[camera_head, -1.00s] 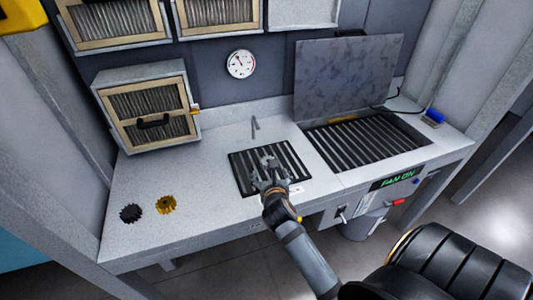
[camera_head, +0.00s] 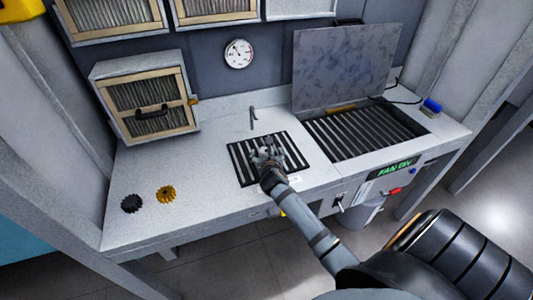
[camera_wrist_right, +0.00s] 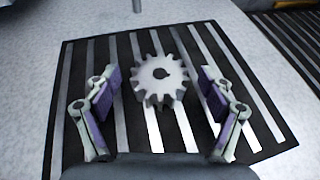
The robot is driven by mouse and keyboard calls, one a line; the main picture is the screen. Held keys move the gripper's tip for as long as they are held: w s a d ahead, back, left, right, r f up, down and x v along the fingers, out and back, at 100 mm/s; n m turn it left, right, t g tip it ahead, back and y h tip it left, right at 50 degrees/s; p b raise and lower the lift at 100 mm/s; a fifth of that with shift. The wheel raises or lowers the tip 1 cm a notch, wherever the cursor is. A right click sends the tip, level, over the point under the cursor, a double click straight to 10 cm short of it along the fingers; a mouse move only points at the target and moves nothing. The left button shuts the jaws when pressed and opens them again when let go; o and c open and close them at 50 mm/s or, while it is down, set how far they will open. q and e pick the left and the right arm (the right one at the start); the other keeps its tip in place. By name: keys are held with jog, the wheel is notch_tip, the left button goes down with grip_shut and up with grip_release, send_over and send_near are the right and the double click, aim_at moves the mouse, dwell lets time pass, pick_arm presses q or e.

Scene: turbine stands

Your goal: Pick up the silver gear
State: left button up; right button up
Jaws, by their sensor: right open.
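The silver gear (camera_wrist_right: 160,80) lies on a small dark slatted grate in the right wrist view, toothed, with a keyed hole in its middle. My right gripper (camera_wrist_right: 158,88) is open, with one finger on each side of the gear. A gap shows between the gear and each finger. In the head view my right gripper (camera_head: 267,157) is over the small grate (camera_head: 240,172) and mostly hides the gear. My left gripper is not in view.
A black gear (camera_head: 131,203) and a gold gear (camera_head: 166,194) lie on the bench at the left. A filter box (camera_head: 147,108) stands behind them. A small upright post (camera_head: 253,118) is behind the grate. A larger grate (camera_head: 365,130) with a raised lid (camera_head: 343,68) is at right.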

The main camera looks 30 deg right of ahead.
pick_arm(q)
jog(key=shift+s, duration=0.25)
pick_arm(e)
jog(key=shift+s+r, duration=0.1)
jog(key=shift+a, duration=0.1)
jog(key=c, duration=0.4)
grip_shut()
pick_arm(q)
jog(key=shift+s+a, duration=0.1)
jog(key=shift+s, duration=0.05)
pick_arm(e)
jog(key=shift+r, duration=0.15)
